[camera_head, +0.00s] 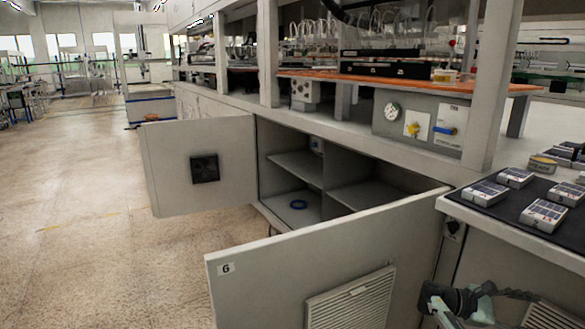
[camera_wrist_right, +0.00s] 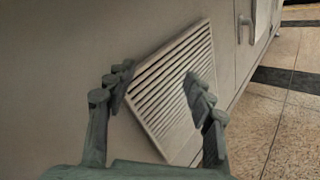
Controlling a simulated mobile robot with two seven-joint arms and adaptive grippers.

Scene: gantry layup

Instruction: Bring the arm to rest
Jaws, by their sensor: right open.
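My right gripper (camera_head: 487,300) is at the bottom right of the head view, in front of the counter's lower front and right of the open cabinet door marked G (camera_head: 300,265). In the right wrist view, the fingers of the gripper (camera_wrist_right: 158,90) stand wide apart with nothing between them. Beyond them is a louvred vent (camera_wrist_right: 175,85) on a pale panel. I cannot tell how far the fingertips are from that panel. My left gripper is not in view.
A dark mat (camera_head: 500,212) with several small boxes lies on the right counter. The floor (camera_head: 90,240) at left is clear.

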